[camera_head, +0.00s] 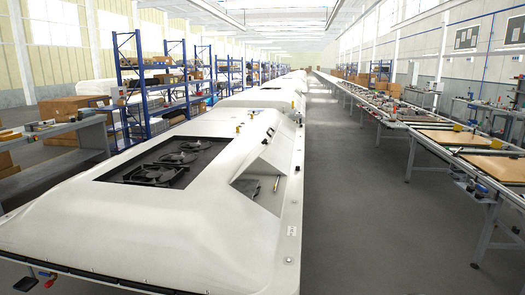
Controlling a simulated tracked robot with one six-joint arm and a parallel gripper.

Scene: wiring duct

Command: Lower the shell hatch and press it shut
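A long white shell (110,220) fills the lower left of the head view and runs away from me. A dark rectangular opening (150,178) in its top shows several black fans (152,175). To the right of it is a wedge-shaped recess (258,190) with a small brass-coloured rod (276,184) in it. I cannot tell which part is the hatch, or whether it stands open. My gripper is not in view.
Blue shelving (150,85) with boxes stands behind the shell on the left, beside a grey workbench (60,150). A clear grey floor aisle (345,200) runs along the right. Beyond it stands a long line of work tables (450,150). More white shells (262,98) stand farther back.

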